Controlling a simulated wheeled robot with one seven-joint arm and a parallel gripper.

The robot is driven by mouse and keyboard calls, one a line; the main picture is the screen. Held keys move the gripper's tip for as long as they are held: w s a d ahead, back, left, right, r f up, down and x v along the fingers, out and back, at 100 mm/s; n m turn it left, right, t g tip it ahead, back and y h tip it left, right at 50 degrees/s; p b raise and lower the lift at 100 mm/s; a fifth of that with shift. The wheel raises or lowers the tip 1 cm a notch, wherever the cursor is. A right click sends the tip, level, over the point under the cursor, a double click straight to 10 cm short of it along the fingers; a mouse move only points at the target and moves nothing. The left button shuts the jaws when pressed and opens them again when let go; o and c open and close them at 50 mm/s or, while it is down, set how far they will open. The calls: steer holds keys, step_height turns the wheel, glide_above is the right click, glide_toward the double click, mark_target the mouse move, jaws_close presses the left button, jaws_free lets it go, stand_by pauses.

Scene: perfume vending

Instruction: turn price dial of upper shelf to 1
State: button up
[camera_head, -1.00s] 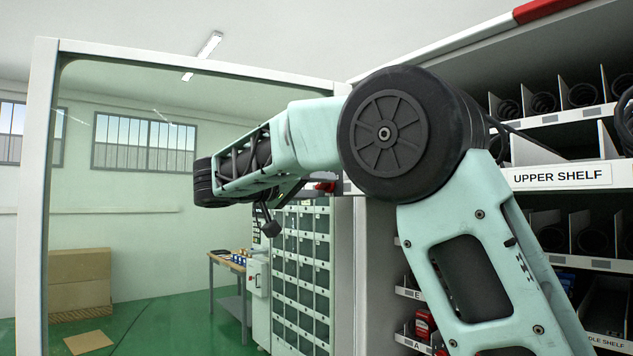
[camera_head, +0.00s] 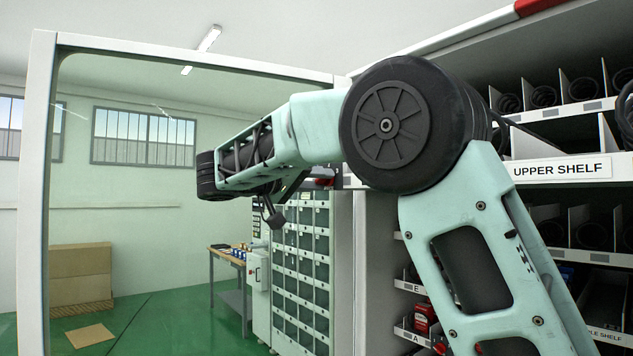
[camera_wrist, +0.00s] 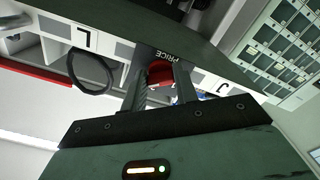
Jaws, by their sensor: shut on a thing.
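The red price dial (camera_wrist: 160,72) sits under the word PRICE on a dark plate in the wrist view, partly hidden between the fingers. My gripper (camera_wrist: 161,82) is shut on the dial, one finger on each side of it. The dial's number setting cannot be read. In the head view, the UPPER SHELF label (camera_head: 562,169) is on the rack to the right. My arm hides the dial and my gripper there.
A glass door panel (camera_head: 44,180) stands open at the left. Several coil slots (camera_head: 545,97) fill the rack at the right. A workbench (camera_head: 228,258) and a grey locker cabinet (camera_head: 300,260) stand behind. White labels with letters, including L (camera_wrist: 84,38), flank the dial.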

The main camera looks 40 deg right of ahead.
steer(key=n+p, duration=0.4)
steer(key=n, duration=0.3)
steer(key=n+p, duration=0.5)
steer(key=n, duration=0.3)
steer(key=n+p, duration=0.5)
steer(key=n, duration=0.3)
steer(key=shift+r, duration=0.4)
steer(key=shift+f, duration=0.1)
steer(key=o, duration=1)
steer(key=shift+c, duration=0.2)
steer(key=a+b, duration=0.5)
steer(key=a, duration=1.2)
steer(key=shift+s+a+b, duration=0.25)
steer(key=shift+s+b, duration=0.05)
steer(key=shift+b, duration=0.05)
